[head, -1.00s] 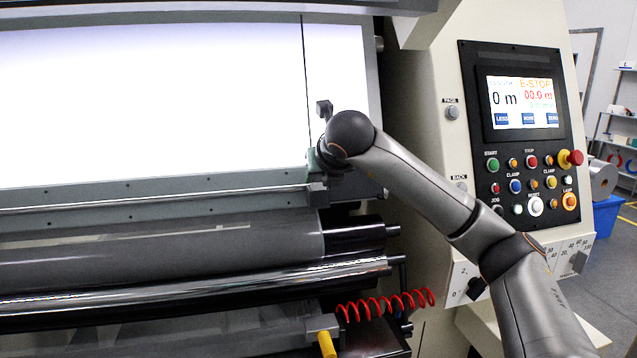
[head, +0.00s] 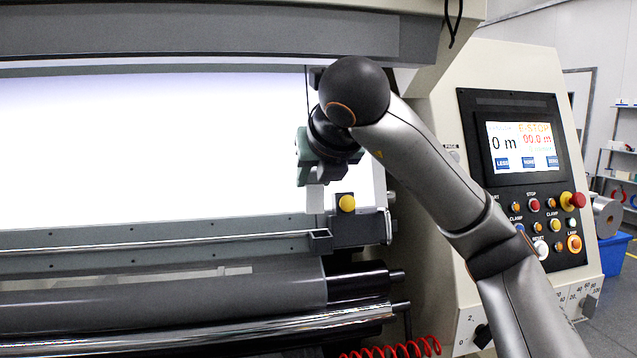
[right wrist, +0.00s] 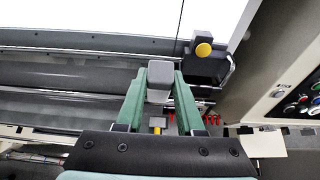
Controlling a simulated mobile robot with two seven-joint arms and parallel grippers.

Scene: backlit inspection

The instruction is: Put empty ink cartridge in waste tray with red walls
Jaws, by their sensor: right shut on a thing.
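My right gripper (head: 318,172) is in front of the bright white panel, above and slightly left of a dark carriage. Its green fingers are shut on a small grey block (right wrist: 160,80), which looks like the ink cartridge; it shows between the fingertips in the right wrist view. The waste tray with red walls is not in view. My left gripper is not in view.
The dark carriage (head: 362,229) with a yellow knob (head: 346,203) sits at the right end of the grey rail (head: 150,240). Rollers (head: 150,300) lie below. The control panel (head: 525,170) stands to the right. A red coiled hose (head: 400,347) hangs at the bottom.

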